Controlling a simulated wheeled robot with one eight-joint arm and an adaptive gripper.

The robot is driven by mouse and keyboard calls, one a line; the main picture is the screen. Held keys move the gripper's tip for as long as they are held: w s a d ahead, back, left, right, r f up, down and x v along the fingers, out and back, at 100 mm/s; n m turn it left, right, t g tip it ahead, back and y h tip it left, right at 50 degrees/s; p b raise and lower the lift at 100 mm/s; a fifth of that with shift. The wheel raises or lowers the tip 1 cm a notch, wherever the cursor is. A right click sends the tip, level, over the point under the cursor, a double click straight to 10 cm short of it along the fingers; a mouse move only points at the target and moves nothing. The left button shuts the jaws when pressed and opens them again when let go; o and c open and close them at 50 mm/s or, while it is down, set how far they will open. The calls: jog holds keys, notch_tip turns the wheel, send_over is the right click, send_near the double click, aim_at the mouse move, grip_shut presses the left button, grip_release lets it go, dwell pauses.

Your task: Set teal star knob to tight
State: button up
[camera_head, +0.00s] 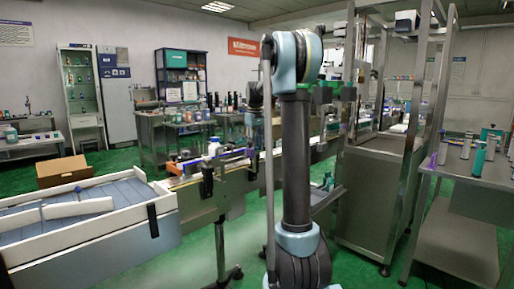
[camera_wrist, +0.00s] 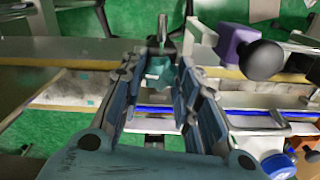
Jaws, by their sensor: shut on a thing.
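A teal knob (camera_wrist: 158,74) shows in the wrist view between the fingertips of my gripper (camera_wrist: 157,82). The fingers stand on its left and right sides, and my gripper is shut on it. A grey metal post or bracket (camera_wrist: 162,32) rises just beyond the knob. The fingers hide parts of the knob, so its star shape and any tight marking cannot be made out. In the head view my arm stands in front of the machine and hides the knob and my gripper.
A purple block (camera_wrist: 236,44) with a black round knob (camera_wrist: 262,60) sits right of my fingers. Conveyor rails with a blue strip (camera_wrist: 252,112) run across below. In the head view, a white-walled tray table (camera_head: 95,215) stands left and a steel frame (camera_head: 420,120) right.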

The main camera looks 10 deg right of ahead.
jog(key=m, duration=0.5)
jog(key=shift+w+m, duration=0.15)
jog(key=shift+m, duration=0.15)
jog(key=m, duration=1)
jog(key=shift+a+m, duration=0.1)
jog(key=shift+m, duration=2.6)
jog(key=shift+a, duration=0.1)
jog(key=o, duration=1.1)
jog(key=shift+w, duration=0.1)
jog(key=shift+c, duration=0.2)
